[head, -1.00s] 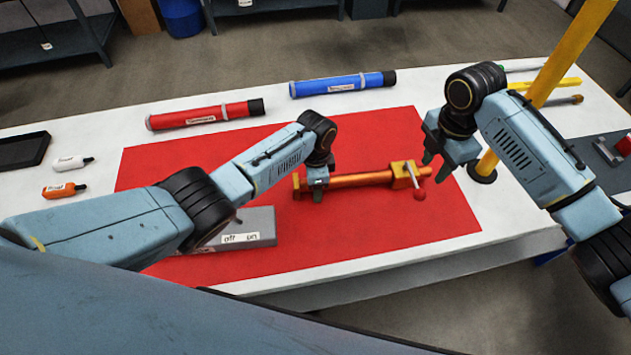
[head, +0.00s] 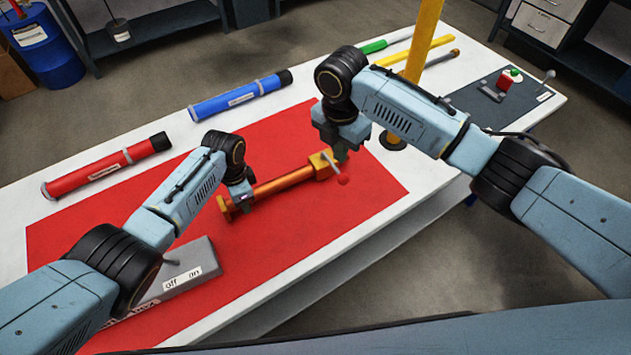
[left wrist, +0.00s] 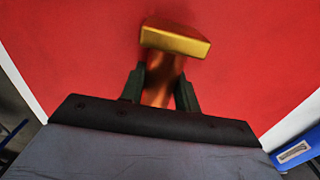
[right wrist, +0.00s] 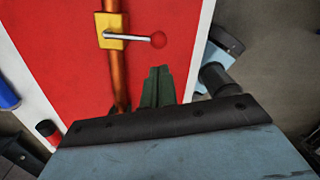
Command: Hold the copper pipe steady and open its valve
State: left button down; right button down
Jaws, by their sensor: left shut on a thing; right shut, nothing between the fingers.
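My right gripper (head: 341,156) is shut and empty beside the valve. In the right wrist view its closed fingertips (right wrist: 158,72) are apart from the lever (right wrist: 128,37), which sticks out across the pipe.
A grey box (head: 185,280) labelled off and on sits at the mat's near left. Red (head: 105,166) and blue (head: 240,97) tubes lie along the table's far side. A yellow post (head: 420,45) stands behind my right arm. The mat (head: 300,235) is clear in front of the pipe.

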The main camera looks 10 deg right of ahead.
aim_at(334, 167)
jog(key=s+a+n+t+h, duration=0.4)
jog(key=a+n, duration=0.6)
jog(key=n, duration=0.6)
jog(key=s+f+h, duration=0.1)
jog(key=s+h, duration=0.1)
jog(key=s, duration=0.1)
jog(key=shift+s+a+t, duration=0.2)
jog(key=shift+a+t, duration=0.1)
jog(key=shift+a, duration=0.05)
jog(key=w+d+r+x, duration=0.1)
jog(key=d+x, duration=0.1)
jog(key=x, duration=1.1)
jog(key=shift+r, duration=0.35)
jog(key=shift+d+n, duration=0.1)
jog(key=shift+n, duration=0.2)
